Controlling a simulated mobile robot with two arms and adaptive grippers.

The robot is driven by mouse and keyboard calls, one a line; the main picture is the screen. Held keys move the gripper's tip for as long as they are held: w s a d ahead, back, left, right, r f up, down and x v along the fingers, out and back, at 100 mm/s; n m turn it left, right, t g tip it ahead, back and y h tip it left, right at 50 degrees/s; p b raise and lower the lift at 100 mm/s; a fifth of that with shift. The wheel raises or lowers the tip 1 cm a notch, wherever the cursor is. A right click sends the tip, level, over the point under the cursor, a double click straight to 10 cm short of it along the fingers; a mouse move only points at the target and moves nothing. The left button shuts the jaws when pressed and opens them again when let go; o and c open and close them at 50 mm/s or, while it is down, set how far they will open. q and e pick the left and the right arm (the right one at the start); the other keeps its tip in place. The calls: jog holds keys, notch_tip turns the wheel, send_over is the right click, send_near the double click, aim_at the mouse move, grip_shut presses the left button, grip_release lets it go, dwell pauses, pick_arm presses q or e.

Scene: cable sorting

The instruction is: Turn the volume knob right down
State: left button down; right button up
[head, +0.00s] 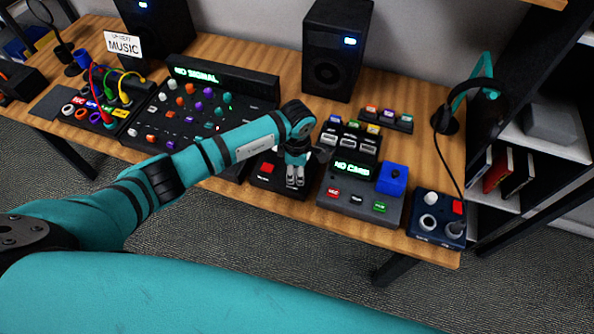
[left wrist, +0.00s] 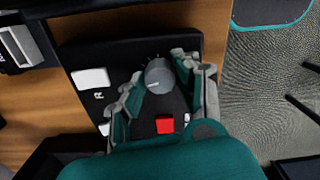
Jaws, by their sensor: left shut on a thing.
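The volume knob (left wrist: 158,76) is a grey round knob with a light pointer line, on a black box (left wrist: 115,52) in the left wrist view. My left gripper (left wrist: 160,70) has one finger on each side of it and is shut on it. In the head view my left gripper (head: 295,182) points down over the black box, right of its red button (head: 267,168); the knob is hidden there behind the gripper. The red button (left wrist: 165,125) and a white button (left wrist: 90,78) show in the left wrist view. My right gripper is not in view.
A grey unit reading NO CARD (head: 352,170) with a blue block (head: 392,178) stands close right. A mixer panel reading NO SIGNAL (head: 196,75) is left. A dark blue box (head: 438,215) sits at the right edge of the table. A speaker (head: 337,50) stands behind.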

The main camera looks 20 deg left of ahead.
pick_arm(q)
jog(key=n+b, duration=0.1)
jog(key=n, duration=0.3)
jog(key=n+b, duration=0.1)
jog(key=n, duration=0.2)
jog(key=shift+n, duration=0.3)
jog(key=n, duration=0.3)
jog(key=shift+n, duration=0.3)
jog(key=n, duration=0.4)
jog(key=shift+b, duration=0.3)
jog(key=shift+n, duration=0.3)
jog(key=c, duration=1)
grip_release()
jog(key=shift+o, duration=0.2)
